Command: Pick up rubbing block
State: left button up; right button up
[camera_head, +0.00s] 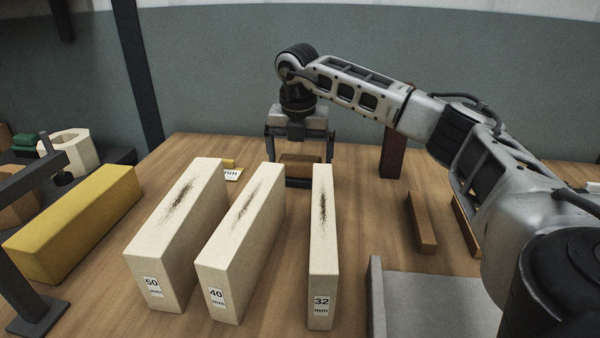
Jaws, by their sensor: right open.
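My right gripper (299,143) points down near the back of the wooden table. Its two fingers are open and stand on either side of a brown block with a dark base (300,170), which looks like the rubbing block. The fingers' contact with it cannot be made out. The lower front of the block is partly hidden by the cream blocks in front. My left gripper is not in view.
Three long cream blocks with dark smudges, labelled 50 mm (165,245), 40 mm (235,255) and 32 mm (321,250), stand in front. A yellow block (75,230) lies left. Brown pieces (420,222) and a grey tray (430,300) are at right.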

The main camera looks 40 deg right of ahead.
jog(key=shift+d+f, duration=0.1)
jog(key=shift+f, duration=0.7)
jog(key=c, duration=1.1)
jog(key=shift+r, duration=0.2)
jog(key=shift+w+r, duration=0.1)
jog(key=shift+r, duration=0.2)
notch_tip(320, 180, up, 2)
jog(key=shift+r, duration=0.15)
jog(key=s+a+r, duration=0.1)
jog(key=a+r, duration=0.2)
jog(key=a, duration=0.1)
jog(key=s+a+r+p, duration=0.1)
jog(key=s+a+r, duration=0.1)
jog(key=a, duration=0.3)
jog(key=s+a+r+p, duration=0.1)
jog(key=a+r, duration=0.3)
jog(key=shift+s+a+r, duration=0.15)
jog(key=shift+a+r, duration=0.05)
jog(key=shift+r, duration=0.2)
